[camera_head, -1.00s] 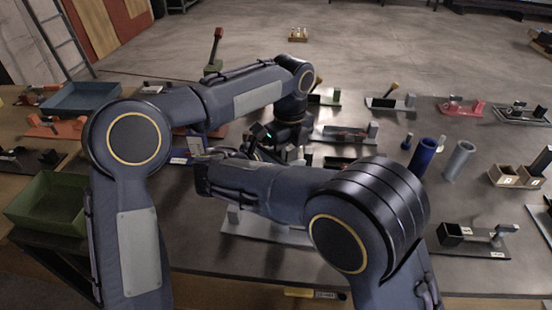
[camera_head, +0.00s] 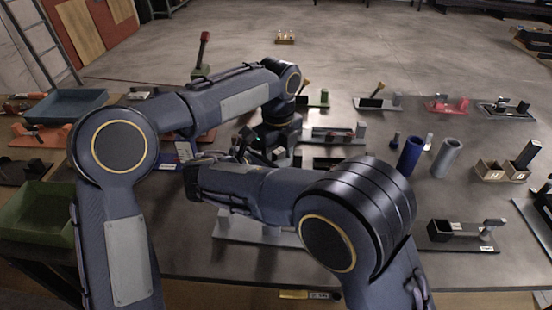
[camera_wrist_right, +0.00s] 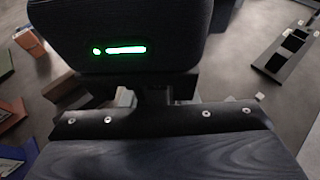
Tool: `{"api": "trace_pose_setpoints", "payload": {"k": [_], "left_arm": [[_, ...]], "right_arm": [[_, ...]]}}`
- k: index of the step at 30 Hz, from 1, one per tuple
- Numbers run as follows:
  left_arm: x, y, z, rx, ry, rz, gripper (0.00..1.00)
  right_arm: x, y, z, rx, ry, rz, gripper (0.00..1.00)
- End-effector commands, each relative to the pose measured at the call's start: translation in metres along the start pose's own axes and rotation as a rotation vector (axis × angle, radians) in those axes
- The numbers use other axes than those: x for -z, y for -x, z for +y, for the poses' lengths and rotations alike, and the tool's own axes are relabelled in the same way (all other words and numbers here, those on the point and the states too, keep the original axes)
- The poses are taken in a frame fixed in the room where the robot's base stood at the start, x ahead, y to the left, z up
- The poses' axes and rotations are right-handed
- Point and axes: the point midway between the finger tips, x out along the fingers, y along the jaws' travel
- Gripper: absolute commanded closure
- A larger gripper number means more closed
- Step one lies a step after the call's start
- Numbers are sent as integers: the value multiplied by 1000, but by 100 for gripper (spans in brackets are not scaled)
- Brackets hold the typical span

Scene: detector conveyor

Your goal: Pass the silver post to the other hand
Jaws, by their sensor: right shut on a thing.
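My left gripper (camera_head: 246,152) is at the middle of the head view, above the table, close beside my right wrist. Its fingers are dark and mostly hidden, so its opening does not show. In the right wrist view, a dark gripper body with a green light fills the top, right against my right gripper (camera_wrist_right: 155,97). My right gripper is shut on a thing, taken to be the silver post. The post itself is hidden between the two hands, and I cannot tell whether the left fingers touch it.
A blue tube (camera_head: 409,156) and a grey tube (camera_head: 446,158) stand to the right of my arms. A green bin (camera_head: 38,212) and a blue tray (camera_head: 66,105) are on the left. Several small fixtures crowd the table; a pale plate (camera_head: 260,230) lies below my right forearm.

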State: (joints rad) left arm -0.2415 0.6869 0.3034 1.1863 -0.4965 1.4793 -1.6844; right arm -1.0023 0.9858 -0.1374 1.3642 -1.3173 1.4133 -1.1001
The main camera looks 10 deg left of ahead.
Motion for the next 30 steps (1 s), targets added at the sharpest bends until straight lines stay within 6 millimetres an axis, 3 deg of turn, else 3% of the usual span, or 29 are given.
{"api": "trace_pose_setpoints", "payload": {"k": [7,10,21,30], "left_arm": [[-5,1,3,-7,7,-8,48],[-6,10,2,-4,8,-9,48],[-4,86,0,3,6,-8,48],[-3,119,2,2,10,-3,48]], "right_arm": [[-2,-4,-4,15,-3,-5,100],[-2,-4,-4,17,-3,-4,100],[0,-4,-4,16,2,0,100],[-1,-3,-2,9,-1,-2,100]]}}
